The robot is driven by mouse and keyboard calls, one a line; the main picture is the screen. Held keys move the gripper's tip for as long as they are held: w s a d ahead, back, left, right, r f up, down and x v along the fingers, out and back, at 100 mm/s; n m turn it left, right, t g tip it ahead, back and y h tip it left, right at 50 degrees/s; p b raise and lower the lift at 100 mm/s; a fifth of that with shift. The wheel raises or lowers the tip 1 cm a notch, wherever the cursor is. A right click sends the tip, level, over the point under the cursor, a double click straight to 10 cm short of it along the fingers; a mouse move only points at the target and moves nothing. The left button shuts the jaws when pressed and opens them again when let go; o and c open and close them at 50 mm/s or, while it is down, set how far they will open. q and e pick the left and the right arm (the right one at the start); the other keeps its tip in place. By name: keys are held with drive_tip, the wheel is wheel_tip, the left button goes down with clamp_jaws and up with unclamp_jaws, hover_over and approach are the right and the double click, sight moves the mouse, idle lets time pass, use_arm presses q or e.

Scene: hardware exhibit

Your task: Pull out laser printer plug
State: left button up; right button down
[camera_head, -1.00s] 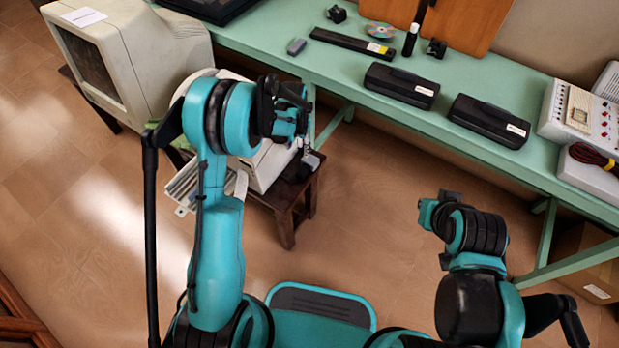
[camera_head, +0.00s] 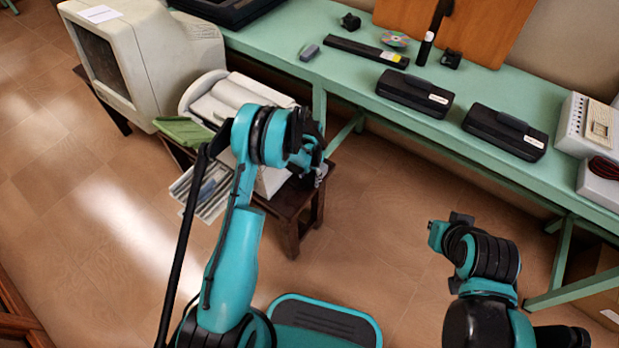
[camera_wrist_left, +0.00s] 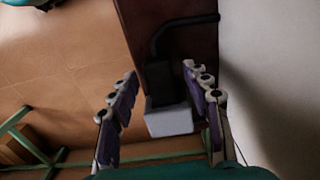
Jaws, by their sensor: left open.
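The white laser printer (camera_head: 250,93) stands on a small dark wooden table (camera_head: 290,205), partly hidden behind my left arm. In the left wrist view, a black plug (camera_wrist_left: 162,82) with a black cable sits against a pale grey block (camera_wrist_left: 168,121) at the edge of the dark wood. My left gripper (camera_head: 316,163) is at the right end of the printer table. In the wrist view its open fingers (camera_wrist_left: 160,95) stand on either side of the plug and block, with a visible gap on the left; contact on the right is unclear. My right arm shows, but its gripper cannot be made out.
A long green bench (camera_head: 345,75) holds black cases (camera_head: 414,93) and small devices behind.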

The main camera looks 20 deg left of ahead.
use_arm(q)
drive_tip(key=shift+c, duration=0.3)
clamp_jaws()
drive_tip(key=shift+s+a, duration=0.3)
drive_tip(key=shift+s, duration=0.55)
drive_tip(key=shift+s+a, duration=0.3)
drive_tip(key=shift+s, duration=0.5)
drive_tip(key=shift+o, duration=0.3)
unclamp_jaws()
wheel_tip(320, 180, up, 12)
